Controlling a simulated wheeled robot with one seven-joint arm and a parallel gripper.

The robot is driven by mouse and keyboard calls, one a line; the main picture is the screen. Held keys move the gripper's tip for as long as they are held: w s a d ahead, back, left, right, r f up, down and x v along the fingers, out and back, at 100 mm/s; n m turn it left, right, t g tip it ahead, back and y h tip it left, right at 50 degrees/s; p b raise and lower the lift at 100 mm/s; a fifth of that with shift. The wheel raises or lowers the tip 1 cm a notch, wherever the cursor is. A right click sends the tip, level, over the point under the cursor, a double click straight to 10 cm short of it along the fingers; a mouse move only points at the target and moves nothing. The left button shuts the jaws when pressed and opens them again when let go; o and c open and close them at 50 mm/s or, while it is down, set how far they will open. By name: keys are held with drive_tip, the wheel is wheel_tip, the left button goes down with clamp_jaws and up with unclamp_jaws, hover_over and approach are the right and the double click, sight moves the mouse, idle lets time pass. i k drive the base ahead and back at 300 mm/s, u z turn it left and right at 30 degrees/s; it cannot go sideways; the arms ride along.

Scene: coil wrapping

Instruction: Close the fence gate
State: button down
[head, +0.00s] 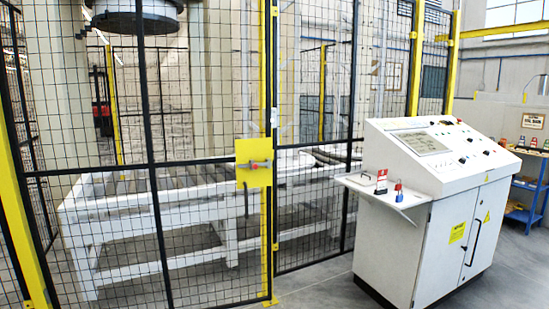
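The fence gate (190,162) is a black-framed wire mesh leaf across the left half of the head view. Its right edge lines up with a narrow yellow post (265,80). A yellow latch plate (252,176) with a small red part sits at mid height on that edge, and a dark handle (246,200) hangs below it. I cannot tell from this view whether the latch is engaged or a small gap is left. My gripper is not in view.
A white control console (440,215) with a side shelf (385,192) stands on the right, in front of the fixed mesh panel (354,60). A white roller conveyor (150,210) lies behind the mesh. A thick yellow post (18,220) stands at far left. Floor shows between gate and console.

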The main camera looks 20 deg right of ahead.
sight(252, 151)
drive_tip(key=z, duration=0.35)
drive_tip(key=i, duration=1.5)
drive_tip(key=u, duration=0.95)
